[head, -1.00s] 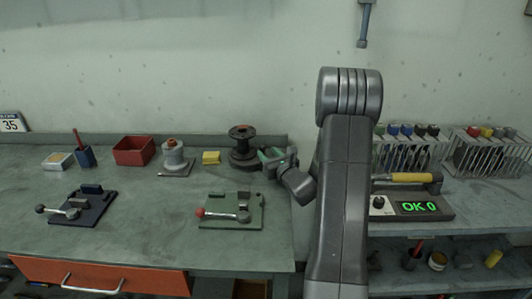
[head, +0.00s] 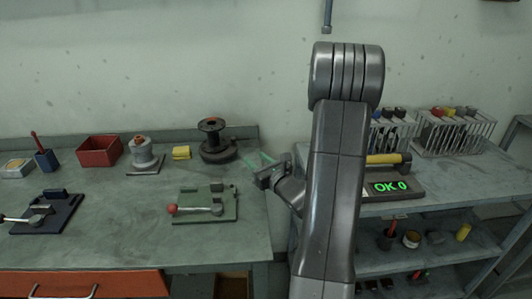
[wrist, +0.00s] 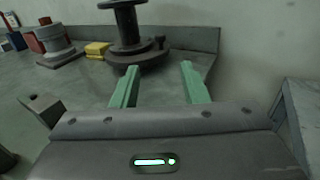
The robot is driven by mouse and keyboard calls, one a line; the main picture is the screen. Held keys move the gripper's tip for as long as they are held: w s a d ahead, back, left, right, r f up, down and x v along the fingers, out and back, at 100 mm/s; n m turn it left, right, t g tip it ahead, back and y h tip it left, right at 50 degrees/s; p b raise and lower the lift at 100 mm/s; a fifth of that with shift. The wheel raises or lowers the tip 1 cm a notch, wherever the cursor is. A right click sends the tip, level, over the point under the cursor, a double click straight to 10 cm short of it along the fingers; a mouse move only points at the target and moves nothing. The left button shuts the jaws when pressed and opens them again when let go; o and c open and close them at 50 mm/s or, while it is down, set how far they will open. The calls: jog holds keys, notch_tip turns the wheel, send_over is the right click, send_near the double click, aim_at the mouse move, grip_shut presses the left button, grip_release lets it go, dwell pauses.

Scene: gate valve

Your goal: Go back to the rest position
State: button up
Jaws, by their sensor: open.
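My gripper (head: 262,164) is at the right end of the workbench in the head view, right of the dark spool-shaped piece (head: 214,140). In the wrist view its two green fingers (wrist: 158,84) stand apart with nothing between them. The dark spool (wrist: 126,36) stands beyond the fingertips there, apart from them as far as I can tell. My arm rises in the middle of the head view and hides part of the shelf behind it.
On the bench (head: 120,225) are a green lever fixture (head: 207,205), a blue lever fixture (head: 46,212), a red bin (head: 99,150), a grey valve-like piece (head: 145,155) and a yellow block (head: 181,152).

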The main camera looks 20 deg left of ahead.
aim_at(235, 140)
jog(key=p+x, duration=0.2)
jog(key=x, duration=1.1)
jog(key=shift+w+a, duration=0.1)
jog(key=shift+a, duration=0.1)
jog(key=shift+w+a+p, duration=0.1)
jog(key=shift+w+p, duration=0.1)
jog(key=shift+p, duration=0.15)
jog(key=shift+s+f, duration=0.15)
